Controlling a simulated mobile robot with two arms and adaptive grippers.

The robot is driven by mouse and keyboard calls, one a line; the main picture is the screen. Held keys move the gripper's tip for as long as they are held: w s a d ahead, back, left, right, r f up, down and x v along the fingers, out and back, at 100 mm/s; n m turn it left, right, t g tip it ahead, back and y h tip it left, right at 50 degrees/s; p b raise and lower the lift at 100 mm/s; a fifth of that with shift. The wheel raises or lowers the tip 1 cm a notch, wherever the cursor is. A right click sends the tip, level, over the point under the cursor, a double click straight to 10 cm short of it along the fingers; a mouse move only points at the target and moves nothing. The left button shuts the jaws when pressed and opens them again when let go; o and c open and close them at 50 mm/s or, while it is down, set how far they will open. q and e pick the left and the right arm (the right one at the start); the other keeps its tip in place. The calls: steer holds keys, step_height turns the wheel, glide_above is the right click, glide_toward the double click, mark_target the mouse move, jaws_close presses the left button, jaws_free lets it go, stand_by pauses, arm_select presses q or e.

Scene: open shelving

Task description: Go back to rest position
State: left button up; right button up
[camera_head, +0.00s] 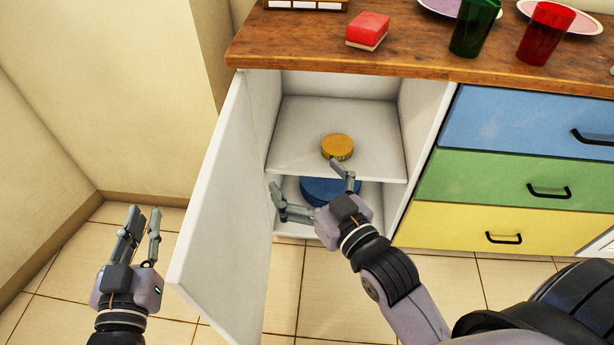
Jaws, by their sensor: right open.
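My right gripper (312,191) is open in front of the open cabinet (421,112), its fingers spread at the height of the middle shelf (375,148). It holds nothing. A yellow round tin (337,146) stands on that shelf, just behind one fingertip; I cannot tell if they touch. A blue round object (322,190) lies in the lower compartment, partly hidden by the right gripper. My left gripper (145,222) is at the lower left, in front of the wall and left of the cabinet door. Its fingers point up, a small gap between them, with nothing held.
The white cabinet door (222,215) stands open between my two grippers. Blue, green and yellow drawers (510,177) are shut at the right. The wooden countertop (290,45) holds a red sponge (367,29), a green cup (474,27), a red cup (545,33) and plates.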

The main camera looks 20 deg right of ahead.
steer(key=shift+s+a+r, duration=0.35)
steer(key=shift+s+r, duration=0.1)
steer(key=shift+r, duration=0.1)
